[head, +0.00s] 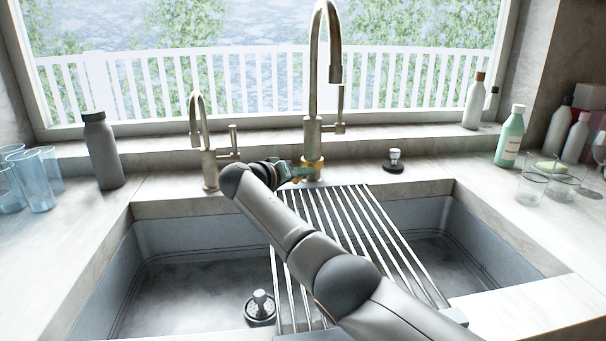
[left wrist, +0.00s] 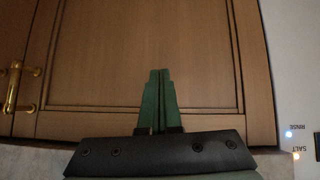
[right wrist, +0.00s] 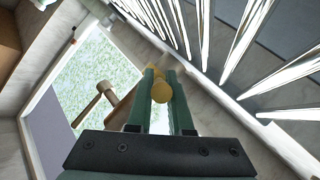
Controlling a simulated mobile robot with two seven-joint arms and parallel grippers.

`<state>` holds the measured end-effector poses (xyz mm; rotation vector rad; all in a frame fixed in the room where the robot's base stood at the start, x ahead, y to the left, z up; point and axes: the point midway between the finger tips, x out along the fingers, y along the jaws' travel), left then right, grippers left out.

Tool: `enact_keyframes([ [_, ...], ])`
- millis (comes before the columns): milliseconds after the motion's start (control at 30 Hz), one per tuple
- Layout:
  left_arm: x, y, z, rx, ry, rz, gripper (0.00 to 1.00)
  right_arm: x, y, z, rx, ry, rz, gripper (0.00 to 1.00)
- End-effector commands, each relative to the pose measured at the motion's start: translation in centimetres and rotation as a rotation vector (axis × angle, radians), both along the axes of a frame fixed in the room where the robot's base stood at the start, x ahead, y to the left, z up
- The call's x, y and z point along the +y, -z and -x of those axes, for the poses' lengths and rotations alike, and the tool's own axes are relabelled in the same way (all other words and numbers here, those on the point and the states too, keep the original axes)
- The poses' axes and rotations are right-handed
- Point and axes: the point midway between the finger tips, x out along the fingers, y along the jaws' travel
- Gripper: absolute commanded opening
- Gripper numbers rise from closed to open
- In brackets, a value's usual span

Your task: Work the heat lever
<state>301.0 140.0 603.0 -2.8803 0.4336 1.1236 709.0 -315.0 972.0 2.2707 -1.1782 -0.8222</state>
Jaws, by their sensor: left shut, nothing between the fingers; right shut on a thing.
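A tall brushed-metal faucet (head: 315,130) stands behind the sink, with a brass-coloured piece (head: 314,163) at the foot of it. My right gripper (head: 304,171) reaches to that foot. In the right wrist view the right gripper (right wrist: 161,74) is shut on a rounded yellow-brass knob (right wrist: 161,92), which sits between its green fingers. I cannot tell from its shape whether this knob is the heat lever. The faucet's side handle (head: 340,108) stands upright, apart from the gripper. My left gripper (left wrist: 158,74) is shut and empty in front of a wooden cabinet door (left wrist: 140,60).
A smaller faucet (head: 208,150) with its own handle stands left of my right gripper. A metal rod rack (head: 390,235) spans the sink under my right arm. A dark bottle (head: 102,150), blue glasses (head: 38,185) and a green bottle (head: 510,138) stand on the counter.

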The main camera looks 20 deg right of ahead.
Motion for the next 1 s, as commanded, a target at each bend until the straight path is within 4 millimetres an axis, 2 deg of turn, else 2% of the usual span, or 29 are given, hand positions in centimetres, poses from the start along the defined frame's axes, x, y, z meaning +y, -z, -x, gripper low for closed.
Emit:
enact_keyframes([
  [67, 0.0, 0.1, 0.2, 0.004, 0.0, 0.0, 0.0, -0.1, -0.2, 0.0, -0.004, 0.0, 0.003, 0.0],
  [100, 0.0, 0.1, 0.2, 0.006, 0.001, 0.0, 0.0, -0.1, -0.2, 0.0, -0.004, 0.0, 0.003, 0.22],
  [333, 0.0, 0.2, 0.3, 0.008, 0.001, -0.001, 0.0, 0.0, -0.1, 0.0, -0.002, 0.001, 0.001, 0.48],
  [567, 0.0, 0.2, 0.3, 0.008, 0.001, -0.001, 0.0, 0.0, 0.0, 0.0, 0.0, 0.001, 0.001, 0.48],
  [733, 0.1, -0.6, 0.3, 0.007, 0.003, -0.004, 0.0, 0.7, -0.5, 0.3, -0.001, -0.002, 0.0, 0.48],
  [867, 0.0, -1.9, 0.2, 0.004, 0.002, -0.002, 0.0, 2.1, -1.2, 1.1, 0.0, -0.004, 0.0, 0.48],
  [1000, -0.2, -3.6, -0.1, 0.004, 0.006, 0.0, 0.0, 4.8, -2.3, 2.5, 0.0, -0.004, -0.003, 0.48],
])
